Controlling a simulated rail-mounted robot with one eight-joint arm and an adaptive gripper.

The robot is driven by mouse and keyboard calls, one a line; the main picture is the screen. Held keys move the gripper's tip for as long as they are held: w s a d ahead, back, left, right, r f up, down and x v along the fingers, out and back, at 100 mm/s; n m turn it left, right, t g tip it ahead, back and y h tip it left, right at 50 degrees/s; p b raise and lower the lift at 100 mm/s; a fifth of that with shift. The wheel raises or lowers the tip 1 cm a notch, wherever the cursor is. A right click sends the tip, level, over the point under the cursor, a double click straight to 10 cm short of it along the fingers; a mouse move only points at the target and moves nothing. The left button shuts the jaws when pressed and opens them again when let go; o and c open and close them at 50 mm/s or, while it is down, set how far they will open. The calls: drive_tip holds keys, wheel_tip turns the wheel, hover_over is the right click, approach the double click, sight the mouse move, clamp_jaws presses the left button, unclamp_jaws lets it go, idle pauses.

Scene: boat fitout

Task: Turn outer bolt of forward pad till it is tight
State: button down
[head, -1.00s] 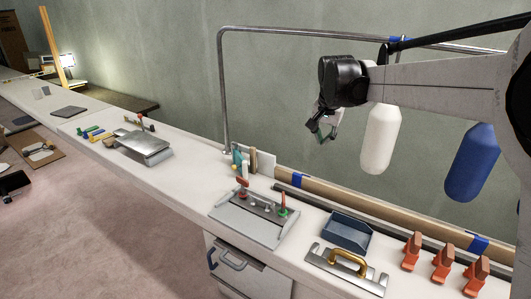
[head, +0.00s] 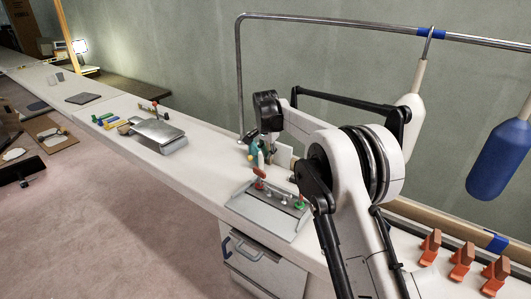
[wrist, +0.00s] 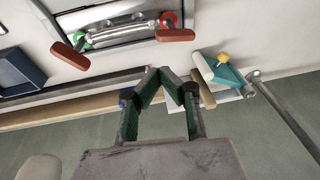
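A grey metal fixture (head: 258,212) stands on the bench, with small fittings along it. One upright part has a red handle (head: 260,172), and another has a green base (head: 299,203). In the wrist view the fixture (wrist: 110,22) is at the top, with a green and a red round base, each next to a red handle (wrist: 68,57). I cannot tell which fitting is the forward pad's outer bolt. My gripper (wrist: 158,70) is empty, its green-padded fingertips meeting, apart from the fixture.
A teal object with a yellow knob (wrist: 228,75) and small blocks stand behind the fixture. A blue tray (wrist: 18,72) lies beside it. Orange clamps (head: 462,260) stand at right. A metal rail (head: 240,75) rises behind the bench, with white and blue fenders (head: 498,160) hanging.

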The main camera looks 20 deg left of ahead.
drive_tip(key=b+x, duration=0.4)
drive_tip(key=x, duration=0.5)
drive_tip(key=shift+f, duration=0.4)
drive_tip(key=shift+s+a, duration=0.5)
drive_tip(key=shift+a, duration=0.1)
idle(0.6)
wheel_tip(320, 180, up, 6)
drive_tip(key=d+p, duration=0.1)
drive_tip(key=shift+w+d, duration=0.4)
drive_tip(key=shift+w, duration=0.1)
idle(0.8)
idle(1.4)
